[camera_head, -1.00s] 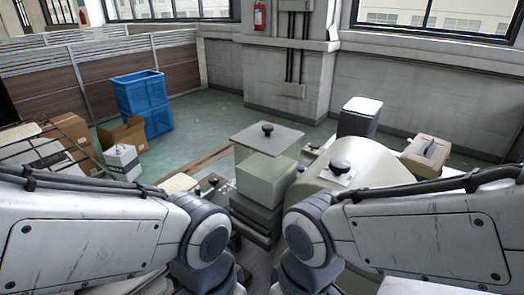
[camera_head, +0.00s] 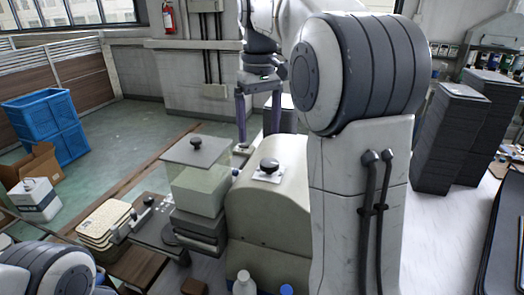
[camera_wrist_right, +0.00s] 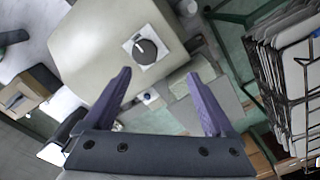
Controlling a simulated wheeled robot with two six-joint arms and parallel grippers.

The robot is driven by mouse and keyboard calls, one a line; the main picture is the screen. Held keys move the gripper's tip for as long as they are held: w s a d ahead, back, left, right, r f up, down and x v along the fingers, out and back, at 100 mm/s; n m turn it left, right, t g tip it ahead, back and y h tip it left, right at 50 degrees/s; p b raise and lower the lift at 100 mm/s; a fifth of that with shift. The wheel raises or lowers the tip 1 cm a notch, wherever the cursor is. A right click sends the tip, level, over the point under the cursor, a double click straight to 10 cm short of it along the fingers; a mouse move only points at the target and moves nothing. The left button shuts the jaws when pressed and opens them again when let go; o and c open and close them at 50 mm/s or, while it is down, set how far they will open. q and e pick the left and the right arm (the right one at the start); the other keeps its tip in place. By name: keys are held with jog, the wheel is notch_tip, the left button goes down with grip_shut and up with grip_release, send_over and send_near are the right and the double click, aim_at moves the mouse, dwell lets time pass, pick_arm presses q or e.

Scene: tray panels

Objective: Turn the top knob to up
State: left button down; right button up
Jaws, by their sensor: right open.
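A black round knob (camera_head: 269,165) sits on a small white plate on top of the beige rounded housing (camera_head: 262,205). It also shows in the right wrist view (camera_wrist_right: 147,52), with a pale mark on its dark face; I cannot tell which setting it points to. My right gripper (camera_head: 258,130) hangs fingers down beyond the housing in the head view, its purple fingers apart and empty. In the right wrist view the gripper (camera_wrist_right: 158,75) has its fingers spread, with the knob ahead of them and not touched. My left gripper is out of view.
A clear-lidded box (camera_head: 197,188) with a second black knob (camera_head: 196,143) on its lid stands left of the housing. Stacked dark trays (camera_head: 450,135) stand at the right. Blue crates (camera_head: 45,125) and a cardboard box (camera_head: 35,165) are on the floor at left.

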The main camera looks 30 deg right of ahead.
aim_at(270, 162)
jog(key=shift+m, duration=0.3)
jog(key=d+f, duration=0.1)
jog(key=f, duration=0.2)
jog(key=d+f, duration=0.1)
jog(key=f, duration=0.5)
jog(key=shift+d, duration=0.4)
jog(key=shift+p, duration=0.3)
jog(key=c, duration=1.4)
